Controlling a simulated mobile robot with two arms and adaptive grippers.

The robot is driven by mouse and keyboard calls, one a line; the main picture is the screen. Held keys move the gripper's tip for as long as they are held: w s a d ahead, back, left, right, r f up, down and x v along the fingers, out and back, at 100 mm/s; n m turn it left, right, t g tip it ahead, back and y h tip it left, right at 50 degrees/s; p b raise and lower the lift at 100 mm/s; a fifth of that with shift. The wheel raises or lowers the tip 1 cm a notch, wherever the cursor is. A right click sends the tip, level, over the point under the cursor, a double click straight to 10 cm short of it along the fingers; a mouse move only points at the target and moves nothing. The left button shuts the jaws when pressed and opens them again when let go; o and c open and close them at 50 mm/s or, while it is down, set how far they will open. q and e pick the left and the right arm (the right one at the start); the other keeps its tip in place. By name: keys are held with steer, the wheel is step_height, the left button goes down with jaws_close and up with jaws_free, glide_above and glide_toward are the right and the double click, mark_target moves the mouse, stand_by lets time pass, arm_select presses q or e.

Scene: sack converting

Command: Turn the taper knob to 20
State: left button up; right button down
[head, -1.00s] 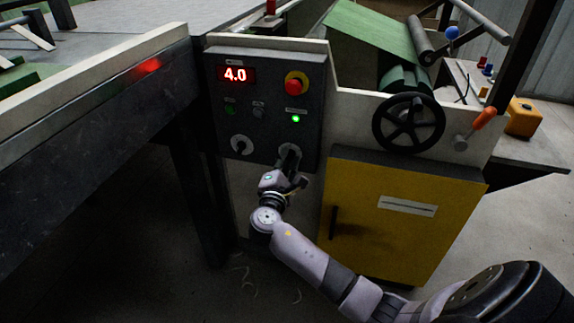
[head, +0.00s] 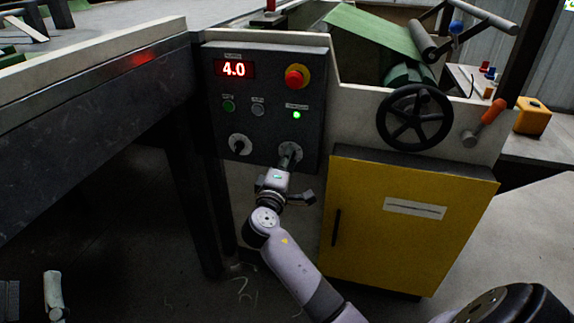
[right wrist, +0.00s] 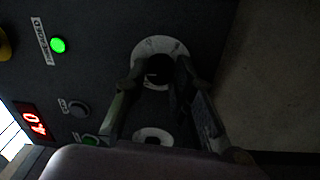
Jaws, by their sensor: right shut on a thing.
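The dark control panel (head: 213,125) carries two knobs with pale round dials low on its face. The left knob (head: 240,145) is free. My right gripper (head: 287,158) is at the right knob, its fingers closed on it from the front. In the right wrist view my right gripper (right wrist: 158,82) has a finger on either side of this knob, whose pale dial (right wrist: 160,46) shows around it. The knob's pointer is mostly hidden, and I cannot read which knob is labelled taper. The red display (head: 234,69) reads 4.0. My left gripper is not in view.
Above the knobs are a red emergency button (head: 297,77), a lit green lamp (head: 297,115) and small buttons. A black handwheel (head: 414,117) and yellow cabinet (head: 400,225) stand to the right. A long dark conveyor frame (head: 90,120) lies left.

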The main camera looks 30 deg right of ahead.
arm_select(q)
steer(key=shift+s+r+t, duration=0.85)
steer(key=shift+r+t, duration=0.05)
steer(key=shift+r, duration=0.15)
arm_select(e)
steer(key=shift+f+m, duration=0.15)
steer(key=shift+m, duration=0.25)
steer(key=c, duration=1.3)
jaws_free()
steer(key=shift+c, duration=0.2)
steer(key=v, duration=1.2)
